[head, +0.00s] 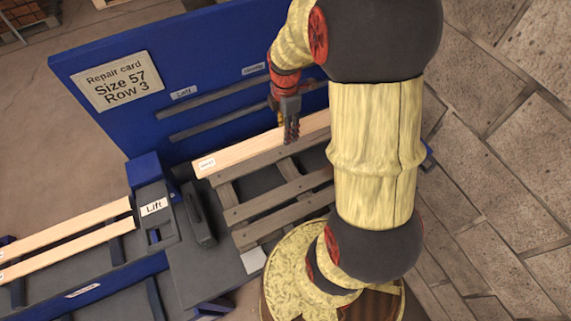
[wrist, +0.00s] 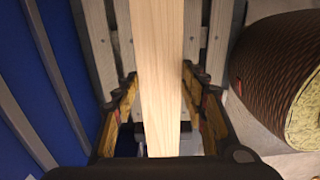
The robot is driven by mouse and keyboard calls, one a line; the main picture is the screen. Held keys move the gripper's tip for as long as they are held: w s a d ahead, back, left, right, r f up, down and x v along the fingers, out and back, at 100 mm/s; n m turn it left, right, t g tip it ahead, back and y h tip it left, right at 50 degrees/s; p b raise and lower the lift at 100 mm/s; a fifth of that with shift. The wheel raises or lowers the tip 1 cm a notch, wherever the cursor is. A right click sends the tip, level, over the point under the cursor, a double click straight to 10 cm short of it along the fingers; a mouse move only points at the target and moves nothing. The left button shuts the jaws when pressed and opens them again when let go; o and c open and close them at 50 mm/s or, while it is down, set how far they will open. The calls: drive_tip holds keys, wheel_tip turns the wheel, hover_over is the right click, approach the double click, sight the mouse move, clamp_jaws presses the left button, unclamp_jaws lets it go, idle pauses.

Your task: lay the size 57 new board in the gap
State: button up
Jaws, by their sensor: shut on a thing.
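My gripper (head: 291,132) is shut on a pale new board (head: 240,153), its fingers on both long edges in the wrist view (wrist: 160,95). The board lies lengthwise along the far side of a grey slatted pallet (head: 275,198), near the blue panel. A small white label is at its left end, too small to read surely. I cannot tell whether the board touches the pallet or hangs just above it. Dark openings show between the pallet's grey slats. My arm hides the pallet's right part.
A blue panel (head: 215,60) with grey rails stands behind the pallet; its repair card (head: 117,81) reads "Size 57 Row 3". A block labelled "Lift" (head: 154,207) stands left of the pallet. Two more pale boards (head: 70,232) lie on the rack at left. Paved floor is clear at right.

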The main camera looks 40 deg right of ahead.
sight(286, 171)
wheel_tip(286, 171, down, 24)
drive_tip(key=shift+r, duration=0.1)
idle(0.4)
drive_tip(key=shift+b, duration=0.3)
drive_tip(key=o, duration=1.4)
drive_tip(key=shift+c, duration=0.2)
